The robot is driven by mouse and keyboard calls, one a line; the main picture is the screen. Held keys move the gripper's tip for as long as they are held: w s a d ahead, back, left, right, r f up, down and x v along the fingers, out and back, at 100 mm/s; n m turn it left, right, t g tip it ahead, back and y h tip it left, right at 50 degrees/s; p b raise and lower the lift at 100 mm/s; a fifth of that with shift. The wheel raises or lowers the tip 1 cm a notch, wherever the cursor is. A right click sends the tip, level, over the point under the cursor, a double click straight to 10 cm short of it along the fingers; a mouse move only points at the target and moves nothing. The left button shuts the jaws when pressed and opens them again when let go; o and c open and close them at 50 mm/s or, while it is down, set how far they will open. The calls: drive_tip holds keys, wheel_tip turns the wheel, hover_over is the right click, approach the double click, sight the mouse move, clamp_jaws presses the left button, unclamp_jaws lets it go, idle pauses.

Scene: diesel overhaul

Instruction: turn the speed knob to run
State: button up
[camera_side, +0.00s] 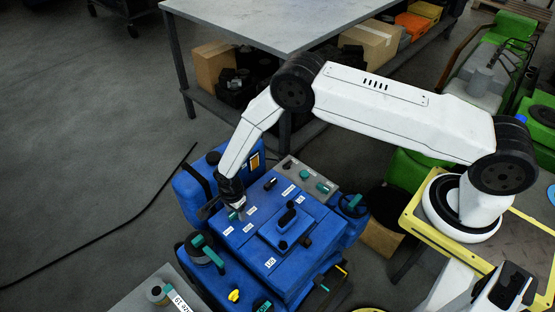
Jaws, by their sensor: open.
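The blue engine unit (300,265) stands in the middle of the side view. A grey panel (298,179) on its far right edge carries small dark green knobs, one of them here (322,187). Their labels are too small to read, so I cannot tell which is the speed knob or where it points. My gripper (236,214) is open, pointing down over the left part of the blue top, left of the grey panel. I cannot tell whether its fingers touch the surface. No held object shows.
A black lever block (287,218) rises from the blue top. A black handwheel (352,204) with a green grip is at its right. A yellow knob (234,295) is at the front. A grey table (270,22) stands behind, with boxes beneath. Open floor lies left.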

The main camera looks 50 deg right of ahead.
drive_tip(key=shift+r, duration=0.15)
drive_tip(key=shift+r, duration=2.6)
drive_tip(key=shift+r, duration=0.15)
wheel_tip(320, 180, up, 4)
drive_tip(key=shift+f, duration=0.15)
drive_tip(key=s+d+r+n+t, duration=0.1)
drive_tip(key=s+d+r+n, duration=0.25)
drive_tip(key=r, duration=0.35)
drive_tip(key=s+d+r+n, duration=0.2)
drive_tip(key=d+r+n, duration=0.3)
drive_tip(key=r, duration=0.3)
drive_tip(key=s+d+r+n, duration=0.3)
drive_tip(key=s+n, duration=0.1)
drive_tip(key=s, duration=0.2)
drive_tip(key=s+d+r+n+t, duration=0.1)
drive_tip(key=s+d+r+n, duration=0.3)
drive_tip(key=s, duration=0.3)
drive_tip(key=shift+n+t, duration=0.3)
drive_tip(key=shift+n, duration=0.05)
